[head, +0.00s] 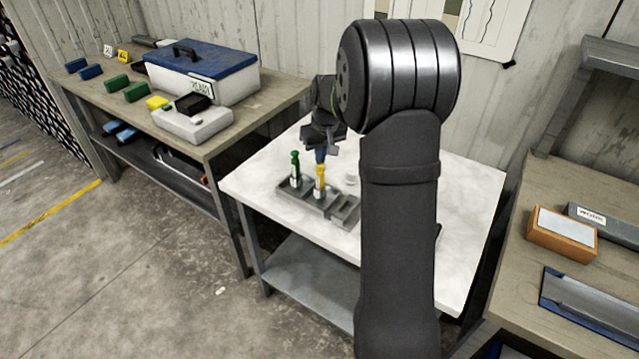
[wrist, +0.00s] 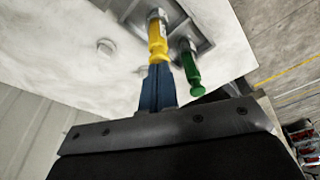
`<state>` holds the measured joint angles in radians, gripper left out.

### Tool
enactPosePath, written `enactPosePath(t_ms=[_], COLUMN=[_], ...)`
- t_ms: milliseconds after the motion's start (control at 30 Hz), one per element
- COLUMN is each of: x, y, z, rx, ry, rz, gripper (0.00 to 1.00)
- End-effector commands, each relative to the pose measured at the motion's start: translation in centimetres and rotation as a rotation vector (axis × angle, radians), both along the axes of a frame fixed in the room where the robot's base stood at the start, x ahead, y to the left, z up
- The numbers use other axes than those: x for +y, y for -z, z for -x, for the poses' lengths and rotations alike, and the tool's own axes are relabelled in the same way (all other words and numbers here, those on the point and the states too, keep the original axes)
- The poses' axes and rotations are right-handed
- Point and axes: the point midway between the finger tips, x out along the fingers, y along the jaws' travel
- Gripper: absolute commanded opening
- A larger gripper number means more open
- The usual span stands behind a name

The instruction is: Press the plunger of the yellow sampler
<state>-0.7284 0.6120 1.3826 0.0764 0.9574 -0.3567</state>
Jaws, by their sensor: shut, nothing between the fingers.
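The yellow sampler (head: 320,181) stands upright in a grey rack (head: 344,222) on the white table, and it also shows in the wrist view (wrist: 157,40). A green sampler (head: 295,168) stands to its left in the same rack; in the wrist view it is to the right (wrist: 191,68). My gripper (head: 320,156) is shut and empty, with its blue fingers pointing down just over the top of the yellow sampler. In the wrist view the fingertips (wrist: 157,68) overlap the end of the yellow plunger. I cannot tell whether they touch it.
A small white round piece (head: 351,180) lies on the white table (head: 262,178) right of the rack. A left bench holds a blue-lidded box (head: 205,68) and several small blocks. A right bench holds an orange-edged box (head: 562,233). My arm hides part of the table's right.

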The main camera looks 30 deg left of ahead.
Motion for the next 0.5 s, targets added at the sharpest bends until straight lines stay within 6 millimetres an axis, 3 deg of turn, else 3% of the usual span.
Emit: enactPosePath(t_ms=[500], x=[-0.04], y=[0.61], z=[0.05], rx=[0.002], ry=[0.0], rz=[0.002], gripper=[0.0])
